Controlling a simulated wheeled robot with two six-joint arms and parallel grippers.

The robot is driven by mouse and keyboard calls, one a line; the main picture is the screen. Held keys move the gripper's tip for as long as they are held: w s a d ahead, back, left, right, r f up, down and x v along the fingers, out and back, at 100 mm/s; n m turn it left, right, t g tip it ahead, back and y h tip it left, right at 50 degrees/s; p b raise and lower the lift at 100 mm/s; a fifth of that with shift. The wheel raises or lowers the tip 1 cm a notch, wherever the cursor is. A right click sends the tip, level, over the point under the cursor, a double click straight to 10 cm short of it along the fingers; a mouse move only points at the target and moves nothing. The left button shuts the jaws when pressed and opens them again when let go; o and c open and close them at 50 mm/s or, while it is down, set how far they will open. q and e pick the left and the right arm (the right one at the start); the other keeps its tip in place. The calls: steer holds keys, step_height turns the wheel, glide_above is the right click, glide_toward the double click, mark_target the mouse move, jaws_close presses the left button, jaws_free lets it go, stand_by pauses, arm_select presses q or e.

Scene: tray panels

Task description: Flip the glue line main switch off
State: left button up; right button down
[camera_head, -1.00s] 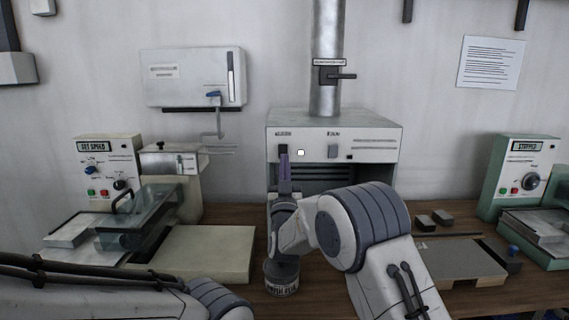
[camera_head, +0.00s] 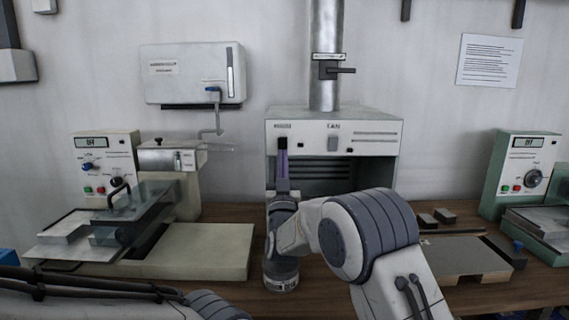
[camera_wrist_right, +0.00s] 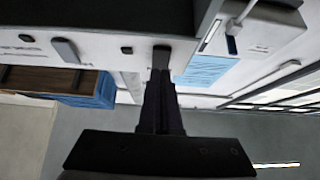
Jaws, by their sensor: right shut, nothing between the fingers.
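The hood's front panel (camera_head: 318,130) carries two switches. The left one, under a small label too blurred to read, is mostly hidden behind my right gripper (camera_head: 283,150). The other, a grey rocker (camera_head: 332,142), is labelled FAN. My right gripper points up, shut and empty, with its tips at the left switch. In the right wrist view the shut fingers (camera_wrist_right: 161,78) meet the dark switch lever (camera_wrist_right: 161,57), apparently touching it. The small indicator (camera_head: 300,145) beside this switch is dark. My left arm crosses the bottom left; its gripper is out of view.
A cream machine (camera_head: 190,250) with a clear guard stands left, a green machine (camera_head: 515,170) right. A wall box (camera_head: 190,75) hangs upper left. A duct (camera_head: 325,60) with a handle rises from the hood. A grey plate (camera_head: 462,258) lies right of my arm.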

arm_select(q)
steer(key=f+b, duration=0.1)
steer(key=f, duration=0.1)
steer(key=f+b, duration=0.1)
steer(key=shift+s+d+f+b, duration=0.25)
steer(key=shift+d+f+b, duration=0.05)
arm_select(e)
steer(key=w+f+v, duration=0.1)
steer(key=f+v, duration=0.1)
steer(key=v, duration=0.9)
steer(key=shift+w+f, duration=0.1)
steer(key=shift+w, duration=0.1)
